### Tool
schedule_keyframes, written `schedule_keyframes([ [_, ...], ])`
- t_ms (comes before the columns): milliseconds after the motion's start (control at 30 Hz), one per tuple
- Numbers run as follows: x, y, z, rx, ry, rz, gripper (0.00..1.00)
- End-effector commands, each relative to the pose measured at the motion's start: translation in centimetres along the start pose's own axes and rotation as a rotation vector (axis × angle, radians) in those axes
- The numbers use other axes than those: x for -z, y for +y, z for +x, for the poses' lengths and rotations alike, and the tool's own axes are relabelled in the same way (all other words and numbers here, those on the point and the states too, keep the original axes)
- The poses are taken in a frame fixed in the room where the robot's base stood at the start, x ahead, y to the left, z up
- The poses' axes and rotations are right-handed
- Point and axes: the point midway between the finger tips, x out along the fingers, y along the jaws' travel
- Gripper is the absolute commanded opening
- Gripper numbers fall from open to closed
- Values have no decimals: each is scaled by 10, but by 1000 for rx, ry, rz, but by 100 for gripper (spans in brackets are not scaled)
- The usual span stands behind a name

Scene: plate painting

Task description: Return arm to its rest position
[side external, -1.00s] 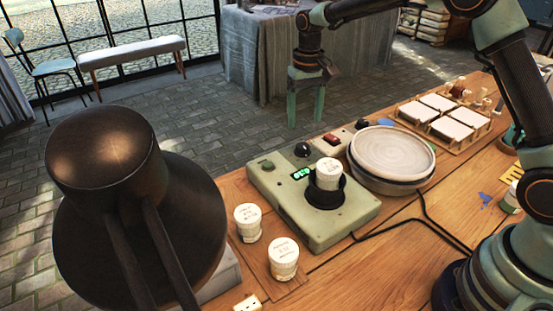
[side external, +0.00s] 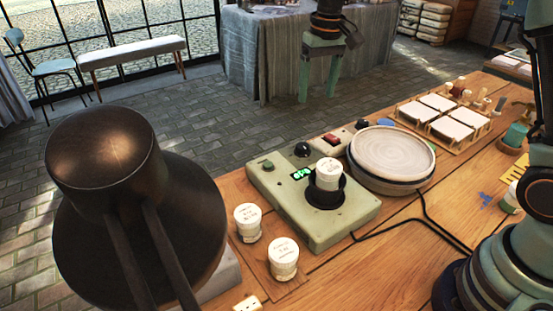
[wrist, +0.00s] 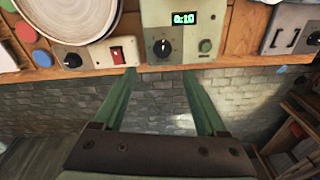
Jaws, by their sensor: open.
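My gripper (side external: 321,70) hangs in the air at the top middle of the side view, its two green fingers apart and pointing down, with nothing between them. In the picture it is above and behind the green control box. In the wrist view, my gripper (wrist: 165,72) shows as two spread green fingers with brick floor between them. Most of my arm is out of the side view; its lower part shows at the right.
The green box (side external: 350,217) holds a white labelled cup (side external: 328,174). Two more cups (side external: 248,222) (side external: 284,258) stand left of it. A round plate (side external: 392,152), tile rack (side external: 441,116) and dark lamp (side external: 130,210) are nearby. Air around my gripper is clear.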

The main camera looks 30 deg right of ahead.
Motion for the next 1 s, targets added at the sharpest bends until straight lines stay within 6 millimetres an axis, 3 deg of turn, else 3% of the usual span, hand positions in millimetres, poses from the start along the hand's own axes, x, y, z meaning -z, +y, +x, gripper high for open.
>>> schedule_keyframes([
  [100, -23, 8, -26, 11, 60, -21, 74],
  [400, -87, 28, -60, 27, 198, -77, 74],
  [700, -150, 44, -60, 32, 334, -131, 74],
  [1000, -180, 52, -47, 30, 405, -160, 74],
])
